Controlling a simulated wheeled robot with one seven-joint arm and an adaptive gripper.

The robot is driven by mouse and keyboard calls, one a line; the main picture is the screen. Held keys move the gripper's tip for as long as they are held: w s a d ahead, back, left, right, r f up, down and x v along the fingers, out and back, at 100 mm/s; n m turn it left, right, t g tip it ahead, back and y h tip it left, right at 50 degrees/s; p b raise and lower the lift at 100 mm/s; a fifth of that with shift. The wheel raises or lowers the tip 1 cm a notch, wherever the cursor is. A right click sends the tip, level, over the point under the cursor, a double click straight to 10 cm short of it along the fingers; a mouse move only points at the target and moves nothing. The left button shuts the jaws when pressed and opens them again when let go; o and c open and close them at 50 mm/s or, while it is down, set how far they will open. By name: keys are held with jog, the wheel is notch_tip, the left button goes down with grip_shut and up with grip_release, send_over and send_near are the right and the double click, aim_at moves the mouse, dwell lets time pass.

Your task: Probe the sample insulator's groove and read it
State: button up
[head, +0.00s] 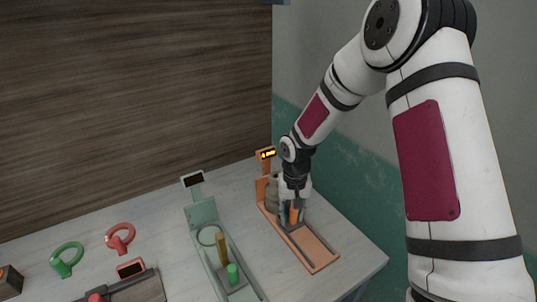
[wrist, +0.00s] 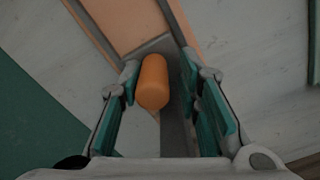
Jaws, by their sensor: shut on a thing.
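The orange measuring stand (head: 318,252) is on the right of the table. A grey-brown rounded piece (head: 272,193), which looks like the sample insulator, stands at its far end, partly hidden by my gripper (head: 294,210). The stand's display (head: 266,154) is lit with yellow characters, too small to read. In the wrist view my gripper (wrist: 160,80) is shut on the orange handle (wrist: 153,82), which stands between its teal fingers above a grey rail. The handle also shows in the head view (head: 294,215). I cannot see the groove or the probe tip.
A pale green stand (head: 203,214) with a dark display, a green handle (head: 233,273) and a ring stands to the left. The table's right edge is close by.

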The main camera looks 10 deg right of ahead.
jog(key=shift+w+d+r, duration=0.1)
jog(key=shift+w+d, duration=0.15)
jog(key=shift+d, duration=0.35)
jog(key=p, duration=0.4)
send_over(308, 242)
jog(key=w, duration=0.1)
jog(key=shift+w, duration=0.2)
jog(key=shift+s+d, duration=0.25)
jog(key=shift+s, duration=0.3)
dwell(0.9)
jog(key=o, duration=1.6)
jog(key=shift+c, duration=0.2)
jog(key=shift+o, duration=1.4)
jog(key=shift+s, duration=0.1)
jog(key=shift+a, duration=0.1)
jog(key=shift+s, duration=0.1)
jog(key=shift+a, duration=0.1)
notch_tip(308, 242, up, 7)
jog(key=p, duration=0.2)
